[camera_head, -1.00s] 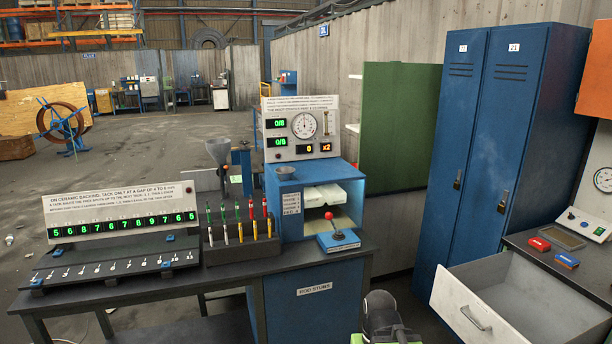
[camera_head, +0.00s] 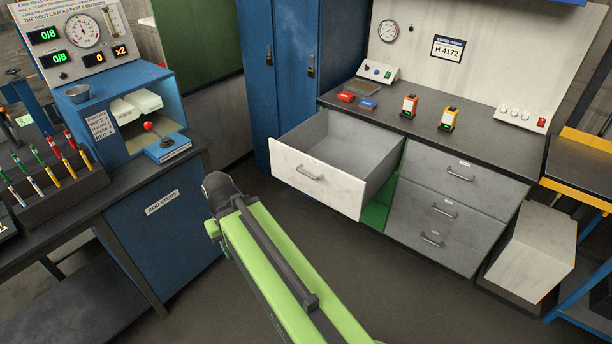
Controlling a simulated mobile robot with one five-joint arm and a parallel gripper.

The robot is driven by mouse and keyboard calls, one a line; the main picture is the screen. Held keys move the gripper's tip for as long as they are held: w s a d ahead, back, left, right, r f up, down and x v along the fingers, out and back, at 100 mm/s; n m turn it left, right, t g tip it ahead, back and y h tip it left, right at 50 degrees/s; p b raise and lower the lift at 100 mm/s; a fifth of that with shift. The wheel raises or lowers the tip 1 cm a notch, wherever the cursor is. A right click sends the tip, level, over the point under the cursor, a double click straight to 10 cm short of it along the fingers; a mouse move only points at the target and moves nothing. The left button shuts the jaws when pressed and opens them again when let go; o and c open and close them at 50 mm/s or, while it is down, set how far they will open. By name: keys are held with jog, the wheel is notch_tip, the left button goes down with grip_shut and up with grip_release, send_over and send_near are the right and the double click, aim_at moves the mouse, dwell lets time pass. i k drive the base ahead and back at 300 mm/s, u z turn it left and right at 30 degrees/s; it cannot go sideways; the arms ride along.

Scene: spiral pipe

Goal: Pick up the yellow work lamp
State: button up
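The yellow work lamp (camera_head: 448,119) stands upright on the dark counter above the grey drawers, toward the right. My green arm rises from the bottom middle and ends at a dark joint left of the open drawer, well away from the lamp. I see no gripper fingers in this view.
An open, empty-looking drawer (camera_head: 326,157) juts out from the grey drawer cabinet (camera_head: 447,206). Red (camera_head: 346,97) and blue (camera_head: 368,104) small blocks lie on the counter. A blue workbench cabinet (camera_head: 163,226) stands left. Bare floor lies between.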

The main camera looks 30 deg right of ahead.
aim_at(450, 115)
jog(key=z, duration=5.3)
jog(key=i, duration=0.05)
jog(key=u, duration=3.3)
